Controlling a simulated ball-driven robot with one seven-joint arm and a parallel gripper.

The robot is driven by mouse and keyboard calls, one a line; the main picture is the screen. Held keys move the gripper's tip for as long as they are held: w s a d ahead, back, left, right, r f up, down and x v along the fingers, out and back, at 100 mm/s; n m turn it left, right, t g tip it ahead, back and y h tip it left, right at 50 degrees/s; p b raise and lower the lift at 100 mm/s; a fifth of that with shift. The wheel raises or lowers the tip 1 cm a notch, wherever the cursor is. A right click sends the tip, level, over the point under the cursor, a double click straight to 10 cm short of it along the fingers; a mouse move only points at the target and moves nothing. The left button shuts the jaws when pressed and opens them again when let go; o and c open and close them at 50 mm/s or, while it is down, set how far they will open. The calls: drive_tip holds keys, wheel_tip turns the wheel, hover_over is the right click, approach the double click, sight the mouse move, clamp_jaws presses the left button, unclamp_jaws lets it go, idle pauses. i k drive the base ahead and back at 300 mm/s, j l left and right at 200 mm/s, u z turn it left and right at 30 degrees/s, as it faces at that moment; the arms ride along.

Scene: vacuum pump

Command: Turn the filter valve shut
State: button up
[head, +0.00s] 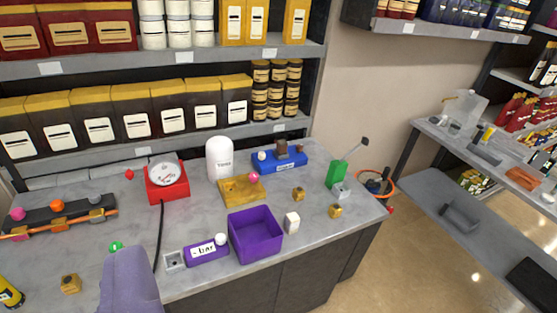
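I cannot tell for sure which part is the filter valve, as most labels are too small to read. A blue block (289,164) with a white ball, a dark part on top and a small label stands at the back of the worktop. A brass-coloured block (240,191) with a pink ball is in front of it. At the left, a dark bar (64,212) carries pink, orange and grey knobs. A green pump-like body (335,174) with a dark-tipped lever stands at the right. My gripper's fingers are not visible; a purple-grey part, probably my arm, shows at the bottom left.
The grey worktop (185,285) holds a red gauge (167,181), a white canister (219,158), a purple open box (255,234), a purple "bar" block (206,251), and small brass cubes. Stocked shelves (180,60) stand behind. Open floor (385,270) lies at the right.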

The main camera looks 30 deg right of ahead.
sight(261, 155)
drive_tip(key=i+l, duration=1.85)
drive_tip(key=l, duration=0.25)
